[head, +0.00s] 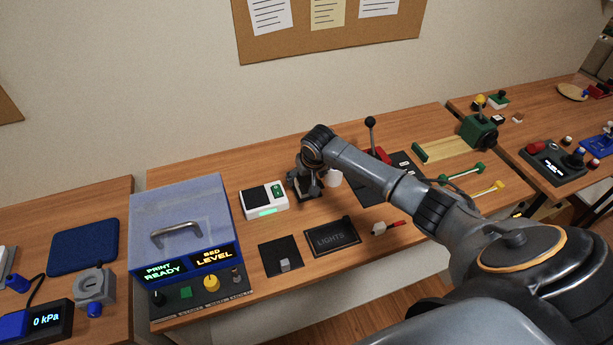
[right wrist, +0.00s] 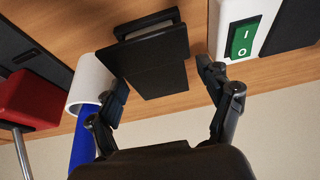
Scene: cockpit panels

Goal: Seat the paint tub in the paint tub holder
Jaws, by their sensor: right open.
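My right gripper (head: 306,190) is above the middle table, pointing down. In the right wrist view my right gripper (right wrist: 162,80) is open, its fingers on either side of a black block-like piece (right wrist: 150,62) with a raised flat part; I cannot tell whether they touch it. A white cylinder (right wrist: 89,84), which looks like the paint tub, is just outside one finger, with a blue part beside it. The white cylinder also shows in the head view (head: 334,179), right of the gripper and partly behind my arm. I cannot make out for certain which piece is the paint tub holder.
A white box with a green switch (head: 264,200) stands close left of the gripper. A red block (right wrist: 27,98) is beyond the cylinder. A LIGHTS panel (head: 333,237) and a dark plate (head: 281,255) lie in front. A blue printer box (head: 182,215) stands left.

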